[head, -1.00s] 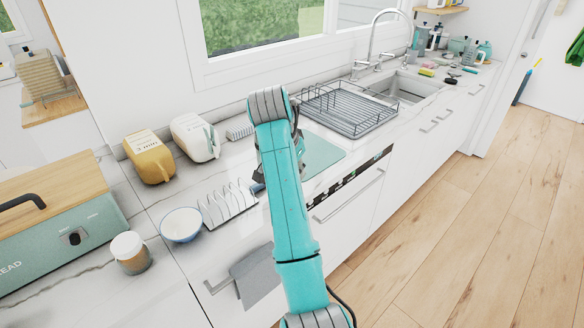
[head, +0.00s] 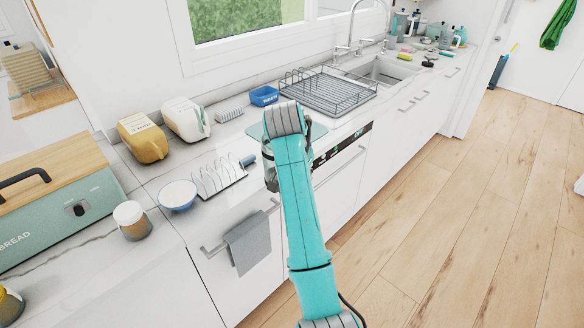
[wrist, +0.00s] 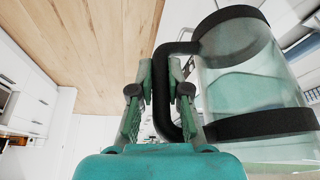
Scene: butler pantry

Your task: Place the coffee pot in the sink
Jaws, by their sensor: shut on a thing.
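The coffee pot (wrist: 245,75) is a clear glass cylinder with black bands and a black handle, filling the right of the wrist view. The sink (head: 390,70) is a steel basin in the counter at the back right, beyond the dish rack. The gripper is well short of it.
A wire dish rack (head: 328,92) stands between my arm and the sink. A blue box (head: 264,96), two canisters, a toast rack (head: 218,181) and a bowl (head: 178,195) stand on the counter (head: 222,150). Bottles stand beyond the sink. The wooden floor (head: 450,220) is clear at right.

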